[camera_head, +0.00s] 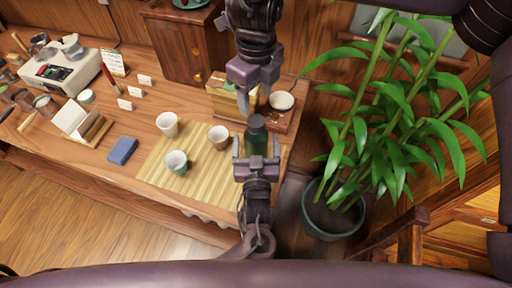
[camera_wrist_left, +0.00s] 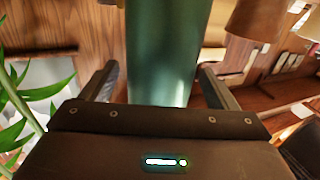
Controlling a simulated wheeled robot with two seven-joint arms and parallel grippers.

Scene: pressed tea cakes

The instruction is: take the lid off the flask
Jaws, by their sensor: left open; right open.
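The green flask (camera_head: 256,141) stands upright near the right end of the table, with its dark lid (camera_head: 257,122) on top. My left gripper (camera_head: 256,148) is open, with one finger on each side of the flask body; I cannot tell whether they touch it. The flask body also shows between these fingers in the left wrist view (camera_wrist_left: 158,50), where the lid is not visible. My right gripper (camera_head: 255,106) hangs down from the top of the head view, open and empty, just beyond the lid.
Three cups (camera_head: 167,124) stand left of the flask near a bamboo mat (camera_head: 205,190). A wooden box (camera_head: 222,104) and a small white bowl (camera_head: 281,101) are close by the right gripper. A potted plant (camera_head: 330,222) stands right of the table.

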